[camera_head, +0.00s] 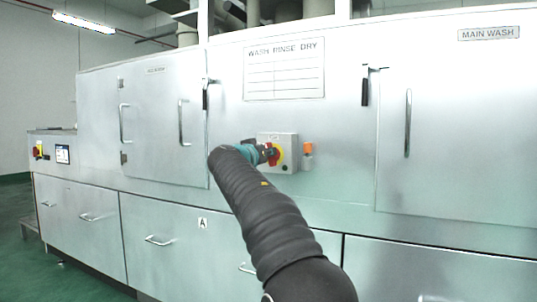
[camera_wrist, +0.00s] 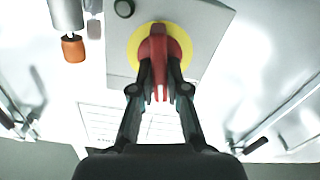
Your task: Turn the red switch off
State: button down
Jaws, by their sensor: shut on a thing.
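The red switch (camera_wrist: 164,48) is a red rotary handle on a round yellow plate (camera_wrist: 180,35), mounted on a grey box (camera_wrist: 209,18). In the wrist view my gripper (camera_wrist: 160,82) has its two dark fingers shut on the red handle, one on each side. In the head view the red switch (camera_head: 273,155) and yellow plate show on the grey box (camera_head: 291,141) on the machine's front. There my gripper (camera_head: 263,154) reaches the switch from the left, and my arm hides part of the area below it.
An orange-capped fitting (camera_head: 308,148) sits just right of the box. Door handles (camera_head: 407,123) and latches project from the metal washing machine (camera_head: 340,190). Another red and yellow switch (camera_head: 38,151) and a small screen (camera_head: 62,154) are at the far left. A sign (camera_head: 284,70) is above.

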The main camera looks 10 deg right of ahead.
jog(key=shift+w+a+f+n+p, duration=0.15)
jog(key=shift+n+p, duration=0.45)
jog(key=shift+n, duration=1.9)
jog(key=shift+a+f+n+p, duration=0.15)
jog(key=shift+n+p, duration=0.5)
jog(key=shift+n, duration=1.85)
jog(key=shift+w+a+f+n+p, duration=0.15)
jog(key=shift+n+p, duration=0.45)
jog(key=shift+n, duration=1.9)
jog(key=shift+s+d, duration=0.1)
jog(key=c, duration=1.2)
grip_release()
jog(key=shift+o, duration=0.2)
jog(key=v, duration=1.2)
